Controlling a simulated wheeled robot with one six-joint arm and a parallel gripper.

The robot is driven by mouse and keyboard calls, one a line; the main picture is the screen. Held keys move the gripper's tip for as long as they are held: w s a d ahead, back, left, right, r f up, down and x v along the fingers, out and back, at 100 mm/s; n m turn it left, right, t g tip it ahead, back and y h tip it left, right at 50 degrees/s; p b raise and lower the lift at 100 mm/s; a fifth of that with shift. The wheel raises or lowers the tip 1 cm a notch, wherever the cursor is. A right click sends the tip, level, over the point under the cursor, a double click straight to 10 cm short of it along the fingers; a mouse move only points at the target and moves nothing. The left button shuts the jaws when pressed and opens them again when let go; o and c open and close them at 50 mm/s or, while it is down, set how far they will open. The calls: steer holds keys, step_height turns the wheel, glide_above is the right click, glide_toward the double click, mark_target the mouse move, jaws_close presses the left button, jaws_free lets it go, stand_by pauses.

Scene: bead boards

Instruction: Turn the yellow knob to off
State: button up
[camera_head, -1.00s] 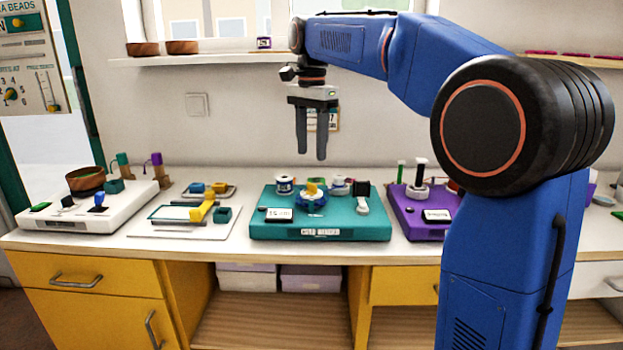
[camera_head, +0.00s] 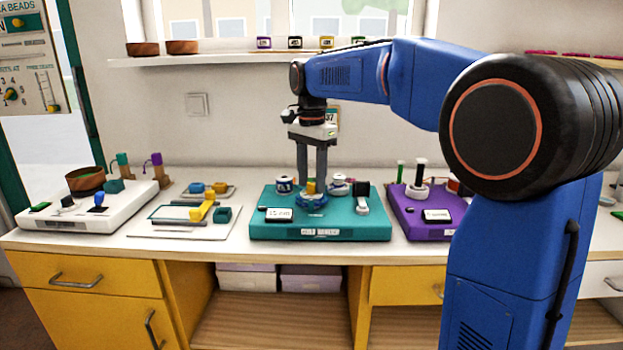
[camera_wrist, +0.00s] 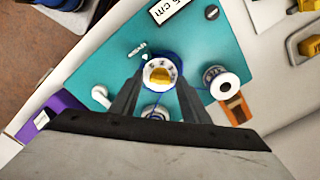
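The yellow knob (camera_wrist: 160,76) sits on a round white dial ringed in blue on the teal board (camera_wrist: 190,37). In the head view the knob (camera_head: 311,187) stands near the middle of the teal board (camera_head: 350,231). My gripper (camera_head: 312,188) points straight down over the dial, with one finger on each side of the knob. In the wrist view the open fingers of my gripper (camera_wrist: 159,85) show a gap around the knob, and I see no contact. The dial's markings are too small to read.
A white spool (camera_wrist: 222,84) stands close beside the dial. A white label (camera_head: 279,214) lies at the board's front left. The purple board (camera_head: 405,220) stands further right.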

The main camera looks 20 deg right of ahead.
steer(key=c, duration=0.8)
steer(key=shift+n, duration=0.4)
steer(key=n, duration=0.5)
steer(key=shift+n, duration=0.4)
steer(key=n, duration=1.3)
steer(key=shift+n, duration=0.3)
steer(key=n, duration=0.6)
steer(key=shift+n, duration=0.3)
